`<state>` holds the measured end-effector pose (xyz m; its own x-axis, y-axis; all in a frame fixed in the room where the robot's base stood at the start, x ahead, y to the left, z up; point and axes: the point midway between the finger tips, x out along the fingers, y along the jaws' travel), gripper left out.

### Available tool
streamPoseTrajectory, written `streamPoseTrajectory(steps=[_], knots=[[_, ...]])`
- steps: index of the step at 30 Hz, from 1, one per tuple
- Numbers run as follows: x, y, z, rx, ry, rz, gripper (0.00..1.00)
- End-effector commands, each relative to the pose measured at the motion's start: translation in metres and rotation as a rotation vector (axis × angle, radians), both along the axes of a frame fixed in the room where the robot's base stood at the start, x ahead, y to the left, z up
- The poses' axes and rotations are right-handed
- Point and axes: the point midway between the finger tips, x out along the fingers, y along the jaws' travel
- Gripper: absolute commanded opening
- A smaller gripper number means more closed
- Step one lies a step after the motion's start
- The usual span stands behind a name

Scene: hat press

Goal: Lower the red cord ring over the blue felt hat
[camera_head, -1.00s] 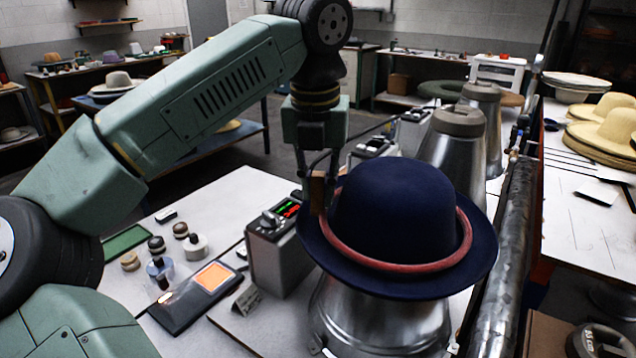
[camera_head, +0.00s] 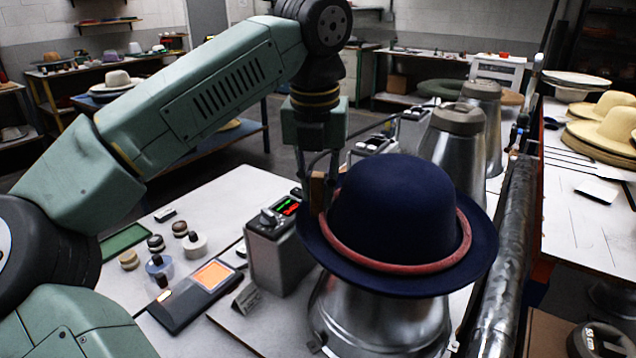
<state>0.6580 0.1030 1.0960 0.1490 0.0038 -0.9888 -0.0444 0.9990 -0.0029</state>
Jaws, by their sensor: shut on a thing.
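The blue felt hat (camera_head: 395,205) sits upright, brim down, on a metal cone stand (camera_head: 375,325). The red cord ring (camera_head: 395,267) is around the crown, low down close above the brim at the front. Its far side is hidden behind the crown. My gripper (camera_head: 319,208) is at the left side of the crown, pointing down above the brim. It is shut on the ring's left side, by a small brown block; the exact contact is partly hidden.
A grey box with a lit display (camera_head: 275,245) stands close left of the hat. More metal cones (camera_head: 450,155) stand behind it. A thick metal pipe (camera_head: 508,250) runs along the right. Small jars and a tablet (camera_head: 212,277) lie on the left table.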

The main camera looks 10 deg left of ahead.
Motion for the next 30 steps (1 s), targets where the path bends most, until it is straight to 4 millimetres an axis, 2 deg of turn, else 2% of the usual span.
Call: streamPoseTrajectory(steps=[9, 10, 20, 30], knots=[[0.0001, -0.0001, 0.0003, 0.0, -0.001, 0.0, 0.0], [0.0001, -0.0001, 0.0003, 0.0, -0.001, 0.0, 0.19], [0.0001, -0.0002, 0.0002, 0.0, -0.001, 0.0, 0.41], [-0.0001, -0.0003, 0.0018, 0.0, 0.0, -0.001, 0.41]])
